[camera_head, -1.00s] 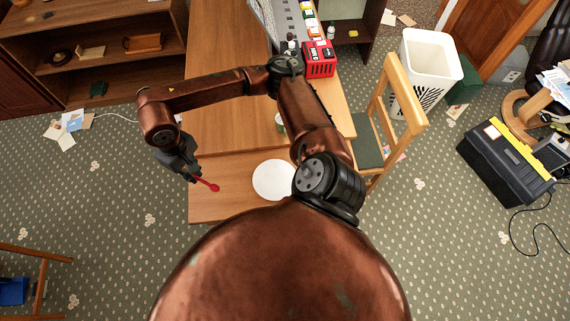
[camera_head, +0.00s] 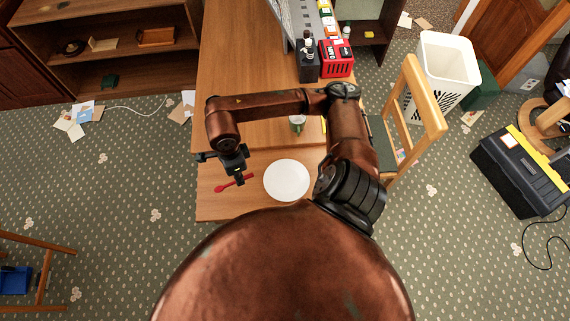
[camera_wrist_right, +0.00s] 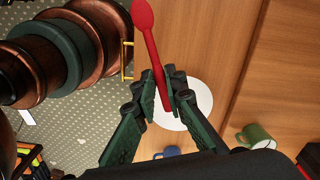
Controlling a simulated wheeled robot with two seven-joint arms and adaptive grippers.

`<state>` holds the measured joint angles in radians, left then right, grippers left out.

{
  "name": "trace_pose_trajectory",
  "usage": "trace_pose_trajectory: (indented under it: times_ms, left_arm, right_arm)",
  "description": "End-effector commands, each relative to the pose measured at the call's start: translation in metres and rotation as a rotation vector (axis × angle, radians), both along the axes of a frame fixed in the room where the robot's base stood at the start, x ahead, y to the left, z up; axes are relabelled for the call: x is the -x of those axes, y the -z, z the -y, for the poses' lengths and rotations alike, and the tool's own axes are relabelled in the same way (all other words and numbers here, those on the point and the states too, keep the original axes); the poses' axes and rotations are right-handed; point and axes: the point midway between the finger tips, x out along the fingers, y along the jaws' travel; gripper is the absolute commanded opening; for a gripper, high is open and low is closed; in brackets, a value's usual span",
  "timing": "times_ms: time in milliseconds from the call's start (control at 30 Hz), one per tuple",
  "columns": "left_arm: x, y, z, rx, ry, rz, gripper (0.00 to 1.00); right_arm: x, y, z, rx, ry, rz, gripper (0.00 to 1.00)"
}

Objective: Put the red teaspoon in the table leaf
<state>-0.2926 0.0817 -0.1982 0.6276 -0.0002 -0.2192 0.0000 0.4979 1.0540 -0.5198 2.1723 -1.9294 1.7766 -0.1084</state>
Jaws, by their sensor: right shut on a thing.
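The red teaspoon (camera_head: 222,188) is in the jaws of my right gripper (camera_head: 240,181). In the wrist view the right gripper (camera_wrist_right: 165,95) is shut on the handle of the teaspoon (camera_wrist_right: 144,20), with the bowl pointing away. The table leaf (camera_head: 212,208) is the wooden panel at the near end of the table. In the head view the teaspoon lies over the left part of the leaf; I cannot tell whether it touches the wood. My left gripper is not in view.
A white plate (camera_head: 287,180) sits on the leaf right of the teaspoon. A green mug (camera_wrist_right: 257,135) and a blue mug (camera_wrist_right: 168,152) show in the wrist view. A red crate (camera_head: 337,58) stands farther back on the table. A wooden chair (camera_head: 418,105) is at the right.

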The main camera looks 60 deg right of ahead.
Motion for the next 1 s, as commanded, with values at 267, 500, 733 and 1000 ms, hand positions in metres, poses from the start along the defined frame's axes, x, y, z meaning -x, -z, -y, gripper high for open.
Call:
trace_pose_trajectory:
  times_ms: [267,500,733,1000]
  left_arm:
    - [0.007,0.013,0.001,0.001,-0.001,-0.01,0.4]
    - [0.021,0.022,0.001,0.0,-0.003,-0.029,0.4]
    - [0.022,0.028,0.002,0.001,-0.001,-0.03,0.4]
    - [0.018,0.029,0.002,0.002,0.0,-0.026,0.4]
  right_arm:
    - [0.025,0.031,0.014,0.01,0.724,-0.016,0.0]
    - [0.047,0.053,0.026,0.021,1.342,-0.022,0.0]
    - [0.061,0.065,0.034,0.025,1.769,-0.018,0.0]
    - [0.065,0.068,0.037,0.025,1.923,-0.014,0.0]
